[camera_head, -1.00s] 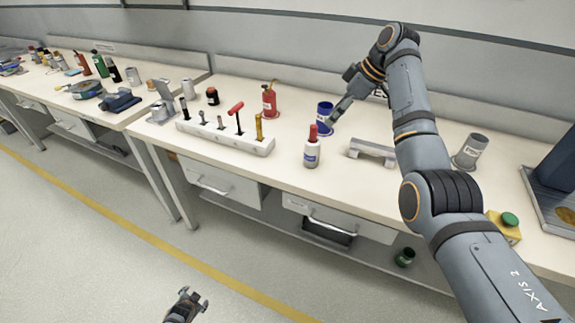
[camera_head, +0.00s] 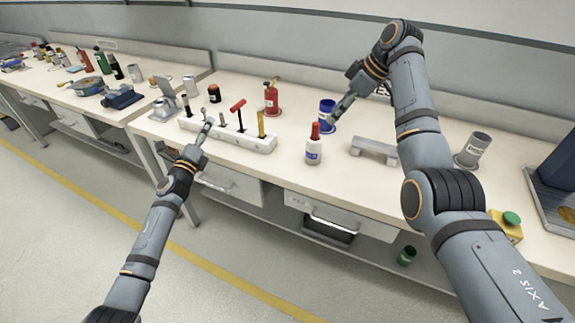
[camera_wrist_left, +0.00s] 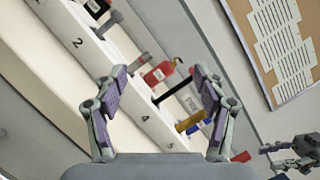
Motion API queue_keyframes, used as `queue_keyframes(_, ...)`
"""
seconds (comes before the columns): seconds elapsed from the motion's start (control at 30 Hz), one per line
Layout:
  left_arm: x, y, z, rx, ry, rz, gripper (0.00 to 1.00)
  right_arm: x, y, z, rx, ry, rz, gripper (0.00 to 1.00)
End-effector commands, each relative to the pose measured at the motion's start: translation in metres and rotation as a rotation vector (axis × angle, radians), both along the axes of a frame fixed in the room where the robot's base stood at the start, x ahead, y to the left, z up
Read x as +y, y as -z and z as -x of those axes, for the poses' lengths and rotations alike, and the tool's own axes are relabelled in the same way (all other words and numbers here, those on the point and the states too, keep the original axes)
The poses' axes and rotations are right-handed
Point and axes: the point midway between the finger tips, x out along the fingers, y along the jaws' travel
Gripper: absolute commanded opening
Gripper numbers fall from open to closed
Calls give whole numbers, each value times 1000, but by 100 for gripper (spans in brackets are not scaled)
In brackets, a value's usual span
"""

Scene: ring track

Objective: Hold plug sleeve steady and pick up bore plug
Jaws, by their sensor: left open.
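My left gripper (camera_head: 207,124) is open and empty at the front of the white numbered rack (camera_head: 265,146). I cannot tell for sure which rack piece is the bore plug. A blue cylinder with a pale label (camera_head: 326,112), possibly the plug sleeve, stands on the bench. My right gripper (camera_head: 341,110) is at its right side; its fingers are too small to tell open or shut.
A red extinguisher-like bottle (camera_head: 271,100) is behind the rack. A grey bracket (camera_head: 373,150) and grey cup (camera_head: 473,150) stand to the right. A yellow-handled piece (camera_head: 261,125) is in the rack.

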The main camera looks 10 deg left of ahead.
Motion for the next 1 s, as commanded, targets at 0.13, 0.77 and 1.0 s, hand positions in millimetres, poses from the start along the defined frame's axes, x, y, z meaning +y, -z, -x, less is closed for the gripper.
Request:
queue_keyframes(0.13,-105,3,17,-95,181,-323,71,0,0,0,0,0,0,38)
queue_keyframes(0.77,-269,47,70,-225,516,-979,71,0,0,0,0,0,0,38)
queue_keyframes(1.0,-294,45,42,-227,516,-974,71,0,0,0,0,0,0,38)
